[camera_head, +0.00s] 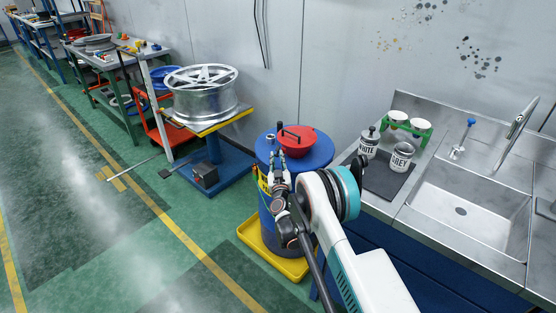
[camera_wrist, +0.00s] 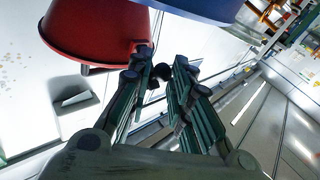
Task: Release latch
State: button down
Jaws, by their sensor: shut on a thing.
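A red lidded funnel (camera_head: 297,143) with a dark bar handle sits on top of a blue drum (camera_head: 322,152). The red funnel (camera_wrist: 95,30) fills the upper left of the wrist view, and the blue drum (camera_wrist: 200,8) shows at its top edge. My gripper (camera_head: 276,158) is at the funnel's left side in the head view. In the wrist view my gripper (camera_wrist: 158,74) has its fingertips close together around a small dark piece by the funnel's rim, which appears to be the latch (camera_wrist: 160,71). The fingers hide most of it.
The drum stands on a yellow tray (camera_head: 262,262). A silver wheel (camera_head: 201,92) rests on a blue stand at left. A steel sink (camera_head: 468,213) with jars (camera_head: 401,157) is at right.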

jog(key=shift+s+a, duration=0.1)
jog(key=shift+a, duration=0.3)
jog(key=c, duration=1.5)
grip_release()
jog(key=shift+a, duration=0.15)
jog(key=shift+c, duration=0.2)
jog(key=shift+d, duration=0.25)
jog(key=s+f, duration=0.1)
jog(key=s, duration=0.6)
jog(key=shift+s+d, duration=0.15)
jog(key=shift+d, duration=0.3)
jog(key=shift+f, duration=0.1)
